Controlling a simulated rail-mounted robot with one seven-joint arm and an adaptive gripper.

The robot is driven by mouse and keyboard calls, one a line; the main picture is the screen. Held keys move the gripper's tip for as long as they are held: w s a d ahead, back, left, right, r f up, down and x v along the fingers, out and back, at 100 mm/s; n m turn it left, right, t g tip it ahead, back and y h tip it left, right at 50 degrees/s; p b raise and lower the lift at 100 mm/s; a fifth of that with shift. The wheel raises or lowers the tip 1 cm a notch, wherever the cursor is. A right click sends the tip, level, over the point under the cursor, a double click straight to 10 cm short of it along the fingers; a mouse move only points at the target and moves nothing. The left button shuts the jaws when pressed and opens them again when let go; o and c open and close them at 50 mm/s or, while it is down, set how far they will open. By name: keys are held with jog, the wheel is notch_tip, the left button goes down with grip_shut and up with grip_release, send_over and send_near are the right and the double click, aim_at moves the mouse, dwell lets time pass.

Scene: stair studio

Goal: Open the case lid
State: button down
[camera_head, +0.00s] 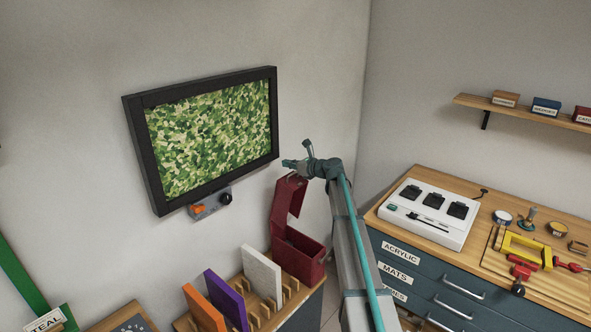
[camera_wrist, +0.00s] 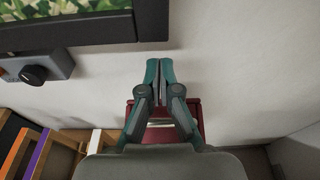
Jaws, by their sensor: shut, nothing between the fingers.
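The dark red case (camera_head: 298,254) stands on the wooden cabinet top by the wall. Its lid (camera_head: 289,201) stands raised, tilted up from the back of the box. The inside of the box shows dark in the head view. My gripper (camera_head: 286,163) is just above the upper edge of the lid, with its fingers pointing left toward the wall. In the wrist view my gripper (camera_wrist: 160,62) is shut and empty, its fingertips close together. The red case (camera_wrist: 195,112) shows below and behind the fingers there, mostly hidden by them.
A framed screen (camera_head: 205,135) hangs on the wall left of my gripper, with a small knob box (camera_head: 211,204) below it. Orange, purple and white panels (camera_head: 262,273) stand in a wooden rack beside the case. A workbench (camera_head: 405,226) with a white device stands to the right.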

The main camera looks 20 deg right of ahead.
jog(key=shift+w+a+r, duration=0.1)
jog(key=shift+w+a, duration=0.1)
jog(key=shift+w, duration=0.1)
dwell(0.4)
